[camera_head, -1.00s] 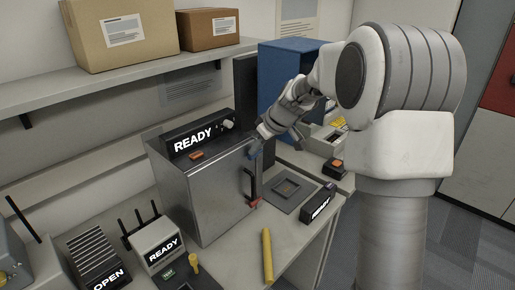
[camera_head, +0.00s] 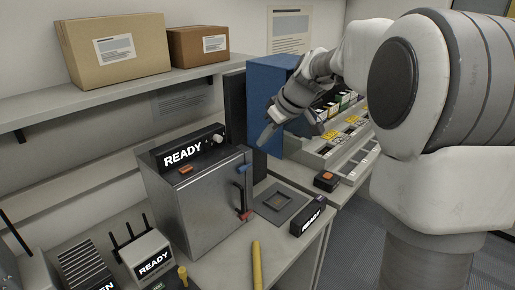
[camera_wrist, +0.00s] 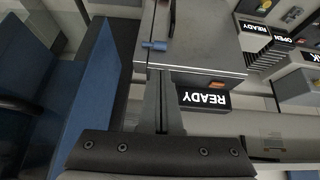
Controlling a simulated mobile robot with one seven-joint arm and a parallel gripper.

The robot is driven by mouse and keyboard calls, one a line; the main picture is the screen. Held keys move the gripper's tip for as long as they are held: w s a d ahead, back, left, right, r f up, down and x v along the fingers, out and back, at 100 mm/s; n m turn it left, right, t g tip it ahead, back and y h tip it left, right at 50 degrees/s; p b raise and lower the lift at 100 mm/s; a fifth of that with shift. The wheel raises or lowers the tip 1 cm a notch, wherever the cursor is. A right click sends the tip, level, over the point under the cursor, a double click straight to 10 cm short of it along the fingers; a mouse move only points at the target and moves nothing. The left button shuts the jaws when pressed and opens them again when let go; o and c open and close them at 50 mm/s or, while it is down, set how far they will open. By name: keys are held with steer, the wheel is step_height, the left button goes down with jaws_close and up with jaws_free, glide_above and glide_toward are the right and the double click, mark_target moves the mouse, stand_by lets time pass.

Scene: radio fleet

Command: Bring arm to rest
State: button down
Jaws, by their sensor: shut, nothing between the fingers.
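My gripper (camera_head: 268,132) is in the air to the right of the grey metal box, in front of the blue cabinet. It is shut and holds nothing. In the wrist view the shut fingers (camera_wrist: 158,103) point toward the top edge of the metal box. My arm reaches in from the right side of the head view. The grey metal box (camera_head: 205,205) has a closed door with a dark handle and red and blue ends. A black READY display (camera_head: 185,152) sits on top of it; it also shows upside down in the wrist view (camera_wrist: 205,99).
The blue cabinet (camera_head: 262,90) stands behind my gripper. A shelf (camera_head: 110,97) with two cardboard boxes runs along the wall. A small READY block (camera_head: 308,216), a yellow rod (camera_head: 256,265) and an orange-button box (camera_head: 326,181) are on the bench. Trays of parts lie to the right.

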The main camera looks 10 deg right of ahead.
steer(key=s+a+r+m+h, duration=0.1)
steer(key=s+m, duration=0.1)
steer(key=s, duration=0.7)
steer(key=s+a+r+m+h, duration=0.1)
steer(key=s+r+m, duration=0.1)
steer(key=s, duration=0.6)
steer(key=s+f+m+h, duration=0.1)
steer(key=s+f, duration=0.1)
steer(key=s, duration=0.5)
steer(key=s+f+m, duration=0.2)
steer(key=s+f, duration=0.1)
steer(key=s, duration=0.4)
steer(key=shift+s+d+h, duration=0.25)
steer(key=shift+d+h, duration=0.15)
